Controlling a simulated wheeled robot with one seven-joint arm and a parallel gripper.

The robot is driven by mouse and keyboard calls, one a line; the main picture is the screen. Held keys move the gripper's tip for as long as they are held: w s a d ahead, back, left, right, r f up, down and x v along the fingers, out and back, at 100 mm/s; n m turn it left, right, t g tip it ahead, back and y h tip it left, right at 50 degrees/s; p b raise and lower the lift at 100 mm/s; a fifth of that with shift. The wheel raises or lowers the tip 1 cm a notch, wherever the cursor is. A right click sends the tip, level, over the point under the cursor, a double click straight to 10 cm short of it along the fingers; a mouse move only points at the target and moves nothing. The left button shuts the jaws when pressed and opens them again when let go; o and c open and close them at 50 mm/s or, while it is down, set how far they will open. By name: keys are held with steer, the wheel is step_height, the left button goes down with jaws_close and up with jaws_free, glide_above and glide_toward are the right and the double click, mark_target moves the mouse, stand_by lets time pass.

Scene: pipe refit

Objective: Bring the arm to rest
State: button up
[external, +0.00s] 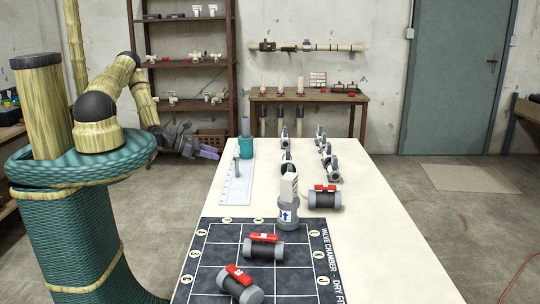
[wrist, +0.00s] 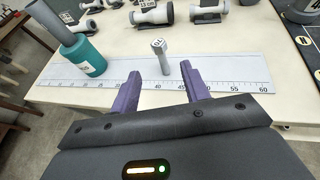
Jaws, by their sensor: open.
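My gripper (wrist: 159,90) shows in the wrist view with its two purple fingers spread apart and nothing between them. Beyond the fingers lie a white ruler (wrist: 225,76) and a small grey upright piece (wrist: 161,62) on it, apart from the fingers. In the external view my gripper (external: 207,150) hangs off the left side of the long table (external: 380,240). My arm is bent, with its forearm reaching down toward the table's far left edge.
A teal container (external: 245,145) stands at the table's far left corner. Red-handled valves (external: 263,245) lie on and beside the dark grid mat (external: 215,247). A grey-white fitting (external: 289,205) stands at the mat's edge. Shelves (external: 185,63) and a workbench (external: 310,96) are at the back.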

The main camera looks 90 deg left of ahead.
steer(key=d+m+g+h, duration=0.1)
steer(key=d+m, duration=0.1)
steer(key=m, duration=0.1)
steer(key=w+d+f+m+g+h, duration=0.1)
steer(key=m, duration=0.3)
steer(key=w+d+m+g+h, duration=0.1)
steer(key=d+m, duration=0.1)
steer(key=m, duration=0.1)
steer(key=shift+w+d+f+g+h, duration=0.2)
steer(key=shift+d+f+g+h, duration=0.1)
steer(key=shift+g, duration=0.1)
steer(key=d+r+m+g, duration=0.6)
steer(key=d+r+m, duration=1.3)
steer(key=m, duration=0.9)
steer(key=shift+s+d+r+m+g, duration=0.3)
steer(key=shift+d+m, duration=0.1)
steer(key=shift+d, duration=0.7)
